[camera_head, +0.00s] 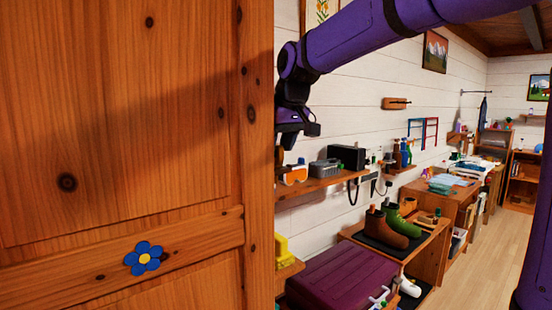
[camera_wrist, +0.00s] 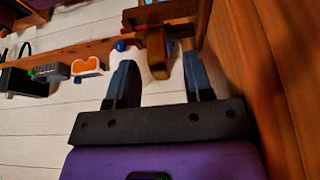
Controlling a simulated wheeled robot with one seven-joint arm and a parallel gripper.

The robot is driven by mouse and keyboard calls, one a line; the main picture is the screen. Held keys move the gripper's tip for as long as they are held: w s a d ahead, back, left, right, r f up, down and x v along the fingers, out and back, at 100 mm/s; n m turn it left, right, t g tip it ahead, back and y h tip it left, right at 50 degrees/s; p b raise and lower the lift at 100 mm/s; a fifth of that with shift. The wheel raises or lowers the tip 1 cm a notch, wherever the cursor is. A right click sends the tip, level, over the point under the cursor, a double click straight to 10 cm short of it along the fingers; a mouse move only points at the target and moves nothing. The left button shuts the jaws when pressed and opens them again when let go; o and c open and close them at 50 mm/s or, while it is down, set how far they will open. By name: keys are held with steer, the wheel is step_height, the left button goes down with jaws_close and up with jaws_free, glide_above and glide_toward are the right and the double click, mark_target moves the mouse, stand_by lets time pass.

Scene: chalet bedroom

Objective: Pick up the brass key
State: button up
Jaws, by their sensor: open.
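I cannot make out a brass key in either view. My gripper (camera_wrist: 160,72) shows in the wrist view with its two dark fingers spread apart and nothing visibly held between them. Beyond the fingertips are a brown wooden-looking piece (camera_wrist: 157,55) and a small blue and red item (camera_wrist: 121,45), close to a wooden shelf edge. In the head view the purple arm reaches in from the top right. My gripper (camera_head: 297,128) hangs near the white plank wall there, beside the wooden panel's edge, and its fingers are not clearly seen.
A large wooden door or panel (camera_head: 120,120) with a blue flower fills the left of the head view. A wall shelf (camera_head: 325,184) carries an orange-and-white item (camera_head: 294,174), a grey basket (camera_head: 327,170) and a black box (camera_head: 347,156). Below are a maroon case (camera_head: 340,278) and boots (camera_head: 388,228).

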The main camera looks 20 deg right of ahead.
steer(key=shift+x, duration=0.95)
jaws_close()
steer(key=shift+r, duration=0.1)
steer(key=shift+w+d+r, duration=0.1)
steer(key=shift+d+r, duration=0.1)
steer(key=shift+r, duration=0.25)
step_height(320, 180, up, 6)
steer(key=shift+r, duration=0.15)
steer(key=w+d, duration=0.3)
steer(key=d, duration=0.6)
steer(key=w+d, duration=0.3)
steer(key=d, duration=0.6)
steer(key=shift+d, duration=0.3)
